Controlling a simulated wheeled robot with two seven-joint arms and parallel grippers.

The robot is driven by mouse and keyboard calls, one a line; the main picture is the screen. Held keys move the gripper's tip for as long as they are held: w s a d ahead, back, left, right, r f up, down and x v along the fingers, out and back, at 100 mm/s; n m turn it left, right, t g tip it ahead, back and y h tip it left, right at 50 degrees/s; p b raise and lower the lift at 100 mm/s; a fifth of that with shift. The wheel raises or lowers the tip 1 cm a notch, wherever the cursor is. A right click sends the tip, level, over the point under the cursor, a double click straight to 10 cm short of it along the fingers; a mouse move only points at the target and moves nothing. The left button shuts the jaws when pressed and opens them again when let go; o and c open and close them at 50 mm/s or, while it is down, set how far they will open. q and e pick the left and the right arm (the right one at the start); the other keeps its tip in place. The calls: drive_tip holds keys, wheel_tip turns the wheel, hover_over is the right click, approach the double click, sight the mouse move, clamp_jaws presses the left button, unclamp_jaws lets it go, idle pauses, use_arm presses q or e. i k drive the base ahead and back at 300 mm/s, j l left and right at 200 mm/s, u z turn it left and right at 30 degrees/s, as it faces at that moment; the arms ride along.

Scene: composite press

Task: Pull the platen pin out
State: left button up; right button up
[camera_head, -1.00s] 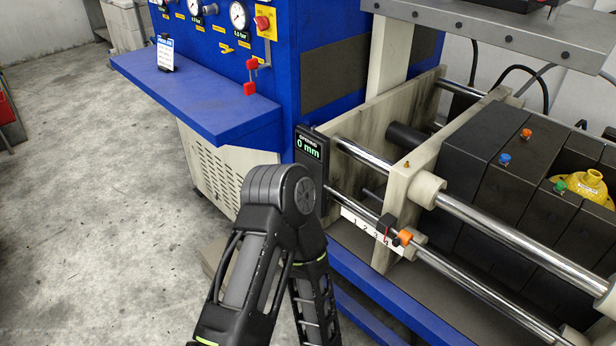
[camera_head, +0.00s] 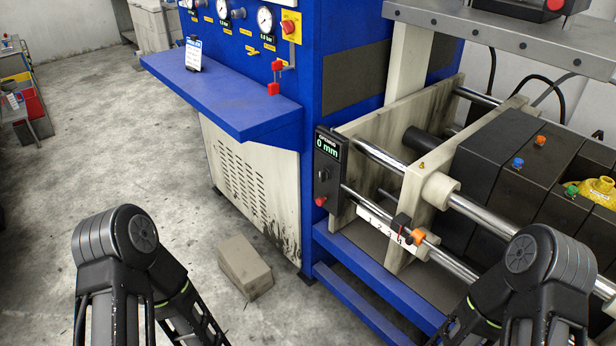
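An orange knob (camera_head: 416,236) sits on the lower chrome rod, beside a small black block (camera_head: 401,221) above a numbered white scale (camera_head: 376,224). A small brass piece (camera_head: 421,165) stands on top of the cream platen (camera_head: 424,190). I cannot tell for certain which of these is the platen pin. Neither gripper shows; only dark arm links of mine are in view, at the lower left and lower right. The right arm's link hides part of the press's lower right.
A black display box (camera_head: 328,170) reads 0 mm and has a red button. A blue shelf (camera_head: 225,97) juts out at the left of the press. A beige block (camera_head: 245,265) lies on the floor. Open floor lies to the left.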

sight(318, 201)
drive_tip(key=i+j+z, duration=0.5)
drive_tip(key=j, duration=0.15)
drive_tip(key=i+j+z, duration=0.3)
drive_tip(key=k+j, duration=0.05)
